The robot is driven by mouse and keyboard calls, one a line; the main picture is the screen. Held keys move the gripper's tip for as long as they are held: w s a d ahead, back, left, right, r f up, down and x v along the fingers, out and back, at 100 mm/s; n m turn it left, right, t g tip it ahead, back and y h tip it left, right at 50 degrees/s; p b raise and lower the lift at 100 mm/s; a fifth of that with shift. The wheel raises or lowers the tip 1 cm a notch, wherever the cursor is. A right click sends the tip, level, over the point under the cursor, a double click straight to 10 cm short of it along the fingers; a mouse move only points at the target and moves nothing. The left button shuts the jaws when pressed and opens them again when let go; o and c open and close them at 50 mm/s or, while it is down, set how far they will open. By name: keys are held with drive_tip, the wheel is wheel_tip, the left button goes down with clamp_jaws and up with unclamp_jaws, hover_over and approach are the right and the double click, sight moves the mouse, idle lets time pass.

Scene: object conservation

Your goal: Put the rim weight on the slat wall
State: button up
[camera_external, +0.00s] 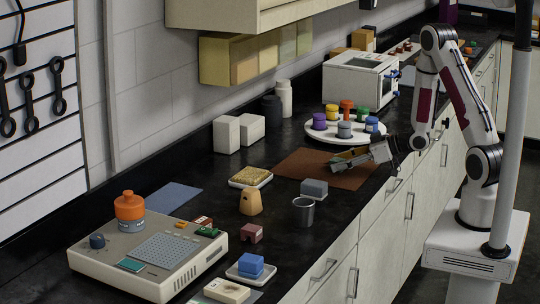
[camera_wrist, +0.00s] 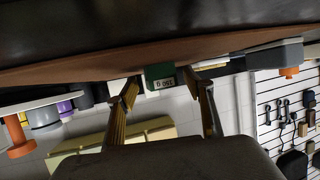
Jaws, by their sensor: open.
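The slat wall (camera_external: 40,165) is the white panelled wall at the left in the external view, with dark wrench-like tools hanging on it. It also shows at the right of the wrist view (camera_wrist: 265,92). My gripper (camera_external: 348,158) is low over the brown mat, pointing left. In the wrist view its two yellowish fingers (camera_wrist: 160,80) are apart. A dark green block (camera_wrist: 160,70) with a pale upside-down label, perhaps a weight marking, shows between the fingertips. It may be the rim weight; I cannot tell surely. Whether the fingers touch it is unclear.
A round white tray (camera_external: 318,136) with several coloured jars stands behind my gripper. A grey block (camera_external: 314,187), a metal cup (camera_external: 303,212) and a wooden piece (camera_external: 251,202) stand left of it. A grey scale-like device (camera_external: 130,268) fills the near counter.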

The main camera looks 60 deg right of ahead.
sight(351, 169)
drive_tip(key=shift+s+d+r, duration=0.15)
drive_tip(key=shift+s+r, duration=0.05)
drive_tip(key=shift+s, duration=0.25)
drive_tip(key=s, duration=0.1)
drive_tip(key=s+d, duration=0.1)
drive_tip(key=s, duration=0.1)
drive_tip(key=shift+d+r, duration=0.1)
drive_tip(key=shift+d, duration=0.05)
drive_tip(key=shift+v, duration=1.25)
drive_tip(key=shift+w, duration=0.1)
